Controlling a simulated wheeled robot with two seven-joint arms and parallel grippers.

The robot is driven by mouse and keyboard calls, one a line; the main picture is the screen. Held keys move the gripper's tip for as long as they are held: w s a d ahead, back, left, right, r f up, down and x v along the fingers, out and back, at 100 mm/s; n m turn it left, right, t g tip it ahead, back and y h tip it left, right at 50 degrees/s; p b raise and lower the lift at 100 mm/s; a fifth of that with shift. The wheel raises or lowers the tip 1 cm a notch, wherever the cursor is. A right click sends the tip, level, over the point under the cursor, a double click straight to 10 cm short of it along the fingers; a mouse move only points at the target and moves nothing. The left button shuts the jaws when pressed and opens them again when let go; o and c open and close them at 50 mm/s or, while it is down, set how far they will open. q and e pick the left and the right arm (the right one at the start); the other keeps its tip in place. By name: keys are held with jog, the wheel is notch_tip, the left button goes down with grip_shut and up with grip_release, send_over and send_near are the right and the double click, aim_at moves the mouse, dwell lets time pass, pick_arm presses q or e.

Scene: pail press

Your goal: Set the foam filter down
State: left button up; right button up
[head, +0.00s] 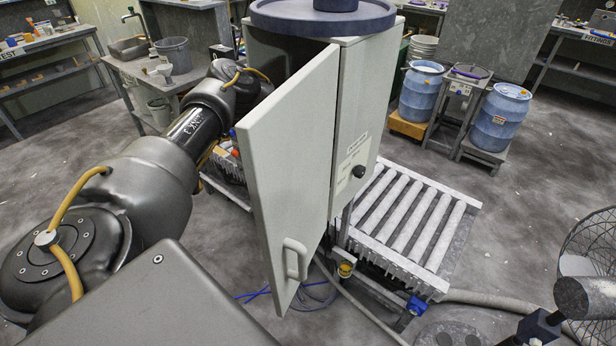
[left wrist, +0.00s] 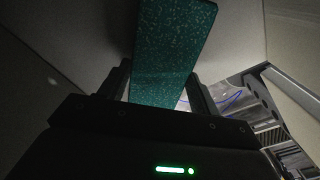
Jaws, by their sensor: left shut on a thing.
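The foam filter (left wrist: 172,50) is a flat, dark teal, speckled slab in the left wrist view. My left gripper (left wrist: 162,88) is shut on it, with one dark finger on each side. The slab extends away from the fingers to the top of that view, between grey panel surfaces. I cannot tell whether it touches anything else. In the head view my left arm reaches behind the open grey cabinet door (head: 290,160), which hides the left gripper and the filter. My right gripper is not in view.
The door, with its handle (head: 296,259), stands between the head camera and the left gripper. A roller conveyor (head: 410,222) lies right of the cabinet (head: 355,130). Blue drums (head: 497,118) stand at the back right. Blue cables (head: 262,293) and a hose (head: 365,312) lie on the floor.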

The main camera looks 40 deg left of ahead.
pick_arm(q)
jog(key=shift+f, duration=0.15)
jog(key=o, duration=1)
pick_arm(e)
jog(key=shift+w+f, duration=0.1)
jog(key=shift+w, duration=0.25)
